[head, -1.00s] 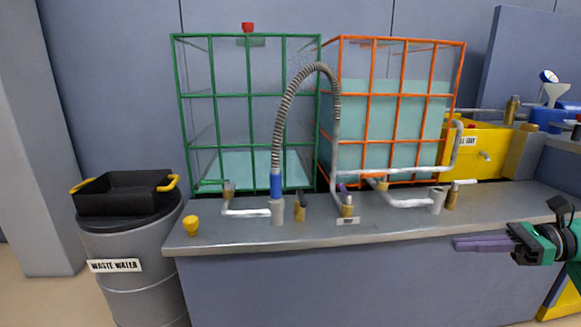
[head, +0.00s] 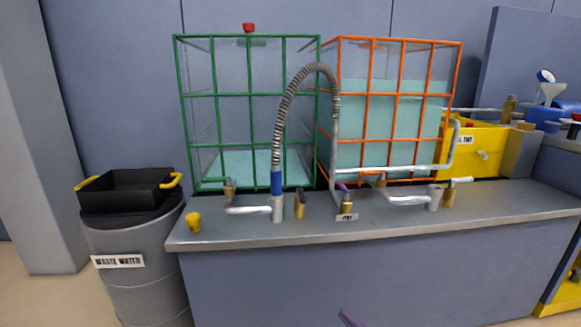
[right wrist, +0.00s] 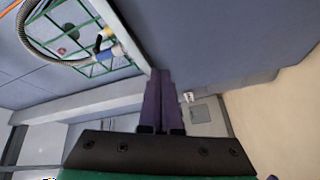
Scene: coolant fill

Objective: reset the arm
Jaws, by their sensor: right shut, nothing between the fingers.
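My right gripper (head: 349,318) shows only as a purple fingertip at the bottom edge of the head view, in front of the bench and below its top. In the right wrist view its two purple fingers (right wrist: 162,102) lie together, shut, with nothing between them. The rest of the right arm is out of the head view. My left gripper is in neither view.
A grey bench (head: 400,228) carries pipes, valves and a grey hose (head: 285,108) with a blue end. Behind stand a green-framed tank (head: 217,120) and an orange-framed tank (head: 366,118). A waste water drum (head: 140,285) with a black tray (head: 128,197) stands left.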

